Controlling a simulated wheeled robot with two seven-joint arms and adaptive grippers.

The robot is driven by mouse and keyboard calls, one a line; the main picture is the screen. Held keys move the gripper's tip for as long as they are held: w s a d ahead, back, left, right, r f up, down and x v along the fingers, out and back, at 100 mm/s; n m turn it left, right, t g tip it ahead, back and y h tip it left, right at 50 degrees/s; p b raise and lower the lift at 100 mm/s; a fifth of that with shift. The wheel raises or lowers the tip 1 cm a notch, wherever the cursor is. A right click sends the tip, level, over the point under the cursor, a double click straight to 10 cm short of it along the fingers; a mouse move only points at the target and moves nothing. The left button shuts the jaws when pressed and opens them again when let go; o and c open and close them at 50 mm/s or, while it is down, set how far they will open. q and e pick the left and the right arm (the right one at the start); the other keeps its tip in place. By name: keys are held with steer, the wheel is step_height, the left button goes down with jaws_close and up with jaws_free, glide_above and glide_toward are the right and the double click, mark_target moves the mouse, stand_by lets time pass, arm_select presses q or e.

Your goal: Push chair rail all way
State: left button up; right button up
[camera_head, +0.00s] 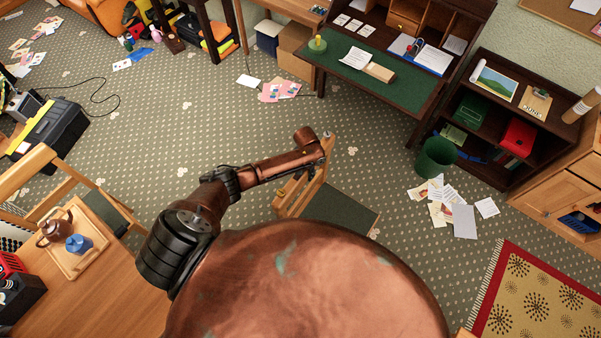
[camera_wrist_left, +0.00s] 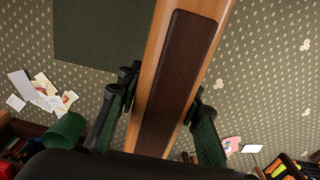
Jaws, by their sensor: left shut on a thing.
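A wooden chair (camera_head: 297,194) with a dark green seat (camera_head: 335,222) stands on the carpet in the middle of the head view, partly hidden by my own body. Its back rail fills the middle of the left wrist view as a light wooden bar with a dark brown inset (camera_wrist_left: 180,70). My left gripper (camera_wrist_left: 163,88) has one finger on each side of this rail and is shut on it. In the head view my left arm reaches to the top of the chair back. My right gripper is in neither view.
A desk with a green top (camera_head: 395,88) stands beyond the chair, with a green bin (camera_head: 436,158) and scattered papers (camera_head: 452,208) to the right. A table with a wooden tray (camera_head: 72,262) is at lower left. Patterned carpet (camera_head: 190,120) lies open behind my arm.

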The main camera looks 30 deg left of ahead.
arm_select(q)
steer(key=o, duration=1.2)
steer(key=shift+c, duration=0.2)
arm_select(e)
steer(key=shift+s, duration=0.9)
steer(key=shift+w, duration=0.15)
arm_select(q)
steer(key=shift+r, duration=0.15)
step_height(320, 180, up, 12)
steer(key=shift+f, duration=0.1)
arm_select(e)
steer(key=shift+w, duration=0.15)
